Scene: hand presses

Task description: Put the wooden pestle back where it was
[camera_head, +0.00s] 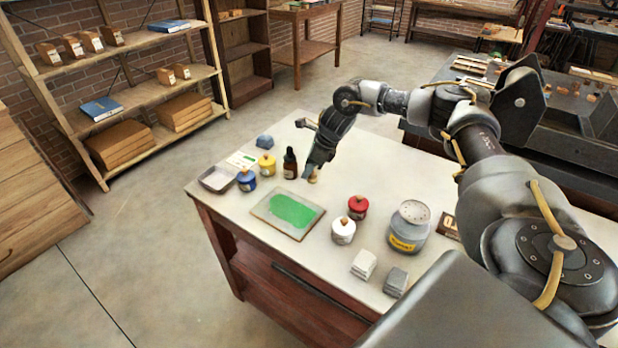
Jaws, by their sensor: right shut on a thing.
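My right gripper (309,172) reaches down over the far middle of the white-topped table, with its fingers shut. A small tan, wood-coloured piece, which looks like the wooden pestle (313,178), shows at its fingertips. Most of it is hidden by the fingers, and I cannot tell whether it touches the table. A dark bottle (290,163) stands just left of the gripper. A tray with a flat green patch (293,212) lies in front of it. My left gripper is out of view.
Blue (247,180), yellow (266,165), red (358,207) and white (343,230) jars stand on the table (290,262). A shallow metal tray (217,180) sits at the left edge.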

